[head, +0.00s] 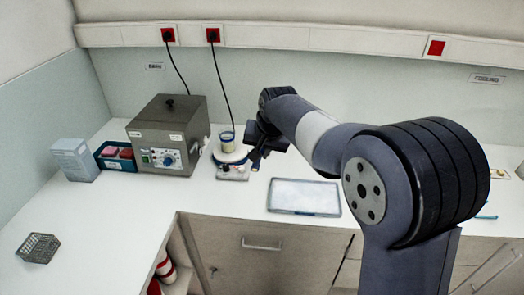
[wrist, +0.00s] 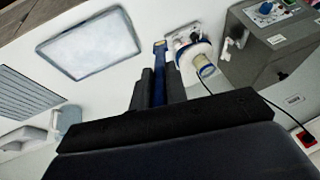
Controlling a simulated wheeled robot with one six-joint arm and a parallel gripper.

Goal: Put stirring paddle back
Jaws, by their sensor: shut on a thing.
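My gripper (head: 263,143) is beside the stirrer plate (head: 232,157), just to its right in the head view. In the wrist view, my gripper (wrist: 158,75) is shut on the blue stirring paddle (wrist: 159,58), which sticks out between the dark fingers. The paddle (head: 256,163) points down in the head view; its lower end seems to be above the bench, but I cannot tell by how much. A beaker with pale contents (head: 227,141) stands on the round top of the stirrer plate. In the wrist view the beaker (wrist: 204,66) is right of the paddle.
A white tray with a grey rim (head: 305,211) lies on the bench right of the stirrer. A grey water bath (head: 166,135) stands to its left, with a blue rack (head: 112,157) and white box (head: 75,160) beyond. A wire basket (head: 38,248) is at front left. Cables hang behind.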

